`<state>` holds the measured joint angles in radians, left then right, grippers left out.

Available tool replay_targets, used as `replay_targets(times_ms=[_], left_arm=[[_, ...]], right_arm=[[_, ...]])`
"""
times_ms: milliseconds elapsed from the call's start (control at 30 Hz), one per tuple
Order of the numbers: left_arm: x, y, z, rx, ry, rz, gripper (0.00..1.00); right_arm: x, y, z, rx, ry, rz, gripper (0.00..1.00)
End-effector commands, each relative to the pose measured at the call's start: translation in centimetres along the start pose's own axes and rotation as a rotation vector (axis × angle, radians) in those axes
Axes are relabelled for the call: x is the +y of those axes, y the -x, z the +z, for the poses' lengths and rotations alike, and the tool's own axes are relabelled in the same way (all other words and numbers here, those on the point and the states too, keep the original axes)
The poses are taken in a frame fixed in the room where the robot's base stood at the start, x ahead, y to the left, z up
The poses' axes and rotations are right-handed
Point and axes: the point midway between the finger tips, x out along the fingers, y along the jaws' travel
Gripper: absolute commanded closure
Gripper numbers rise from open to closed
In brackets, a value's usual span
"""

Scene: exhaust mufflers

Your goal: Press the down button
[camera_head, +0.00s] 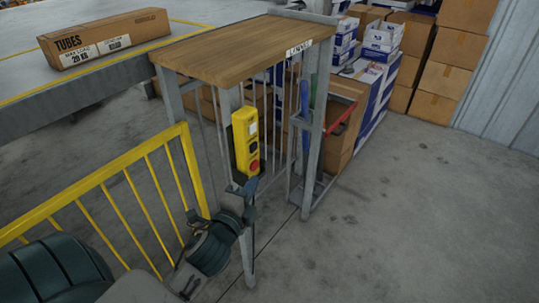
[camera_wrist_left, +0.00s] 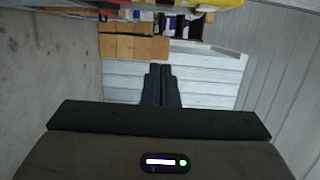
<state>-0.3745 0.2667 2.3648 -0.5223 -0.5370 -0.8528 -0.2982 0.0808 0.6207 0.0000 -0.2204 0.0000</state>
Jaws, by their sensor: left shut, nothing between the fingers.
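A yellow control box (camera_head: 239,138) hangs upright on the grey frame of a wood-topped stand. Its face has a white label at the top, dark buttons (camera_head: 252,147) in the middle and a red button (camera_head: 254,166) at the bottom. The markings on the dark buttons are too small to read. My left gripper (camera_head: 250,184) is just below the box's lower end, pointing up; I cannot tell whether it touches the box. In the left wrist view its fingers (camera_wrist_left: 160,84) are together and empty. A yellow edge (camera_wrist_left: 205,3) crosses the top there. My right gripper is not visible.
The stand's wooden top (camera_head: 235,50) is above the box. A yellow railing (camera_head: 150,160) stands to the left. A table with a TUBES carton (camera_head: 105,38) is at the upper left. Stacked cartons (camera_head: 455,50) stand behind. The floor at right is clear.

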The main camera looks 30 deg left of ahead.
Motion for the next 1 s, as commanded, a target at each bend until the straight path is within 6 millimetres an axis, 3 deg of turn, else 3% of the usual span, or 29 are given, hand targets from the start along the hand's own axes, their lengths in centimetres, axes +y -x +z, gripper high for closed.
replay_targets(times_ms=[467, 667, 933, 1000], left_arm=[[-0.3, -0.7, 0.0, 0.001, -0.002, -0.004, 1.0], [-0.6, -4.1, 0.0, 0.0, -0.001, -0.004, 1.0], [-0.7, -10.1, 0.0, 0.0, 0.0, -0.004, 1.0], [-0.3, -10.2, 0.9, 0.001, -0.009, -0.001, 1.0]], right_arm=[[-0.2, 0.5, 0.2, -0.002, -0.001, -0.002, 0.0], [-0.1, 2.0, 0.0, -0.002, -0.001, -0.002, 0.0], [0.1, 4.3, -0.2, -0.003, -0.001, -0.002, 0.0], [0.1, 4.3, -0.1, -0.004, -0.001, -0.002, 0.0]])
